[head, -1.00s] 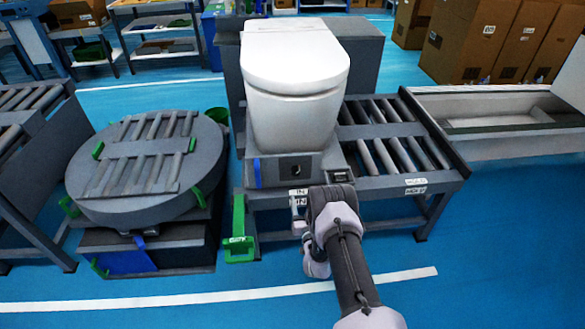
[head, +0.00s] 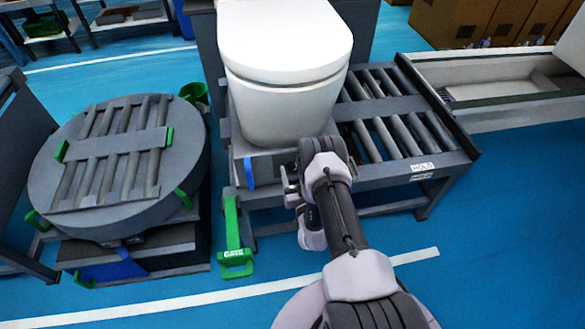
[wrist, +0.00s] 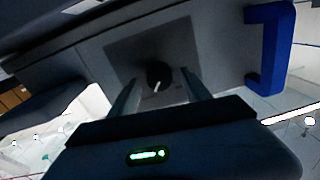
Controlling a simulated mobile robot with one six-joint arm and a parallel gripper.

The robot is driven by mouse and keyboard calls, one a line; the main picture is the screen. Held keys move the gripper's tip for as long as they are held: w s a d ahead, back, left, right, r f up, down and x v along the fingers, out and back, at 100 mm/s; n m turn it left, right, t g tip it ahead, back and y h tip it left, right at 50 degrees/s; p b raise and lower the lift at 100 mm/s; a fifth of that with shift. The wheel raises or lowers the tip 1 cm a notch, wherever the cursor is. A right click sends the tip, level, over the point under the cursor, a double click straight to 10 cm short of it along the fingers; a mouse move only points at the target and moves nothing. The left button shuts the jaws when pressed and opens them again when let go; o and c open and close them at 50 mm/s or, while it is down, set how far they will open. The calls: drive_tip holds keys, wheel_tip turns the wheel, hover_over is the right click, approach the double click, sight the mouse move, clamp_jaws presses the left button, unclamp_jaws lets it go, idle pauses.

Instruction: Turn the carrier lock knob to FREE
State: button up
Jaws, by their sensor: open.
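The carrier lock knob (wrist: 158,73) is a small dark round knob with a white pointer mark, on a grey plate (wrist: 122,50) on the carrier front. In the wrist view my gripper (wrist: 160,80) is open, with one finger on each side of the knob and the knob between them; whether they touch it I cannot tell. In the head view the carrier (head: 268,163) sits under the white toilet (head: 285,70), and my gripper (head: 288,182) is at its front. My arm hides the knob there. No FREE label is readable.
A blue handle (wrist: 277,45) is right of the knob in the wrist view. A green GATE lever (head: 233,235) stands low at the front. A round roller turntable (head: 120,165) is left, a roller conveyor with a HOLD label (head: 423,166) right. Blue floor in front is open.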

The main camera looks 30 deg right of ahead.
clamp_jaws()
drive_tip(key=shift+r+n, duration=0.1)
drive_tip(key=shift+n, duration=0.3)
drive_tip(key=n+p, duration=0.2)
drive_tip(key=shift+n, duration=0.4)
drive_tip(key=n+p, duration=0.2)
drive_tip(key=n, duration=0.2)
drive_tip(key=shift+a, duration=0.15)
drive_tip(key=n+p, duration=0.1)
drive_tip(key=n, duration=0.2)
drive_tip(key=shift+n+p, duration=0.35)
drive_tip(key=shift+n, duration=0.05)
drive_tip(key=n+p, duration=0.1)
drive_tip(key=n, duration=0.3)
drive_tip(key=shift+a, duration=0.1)
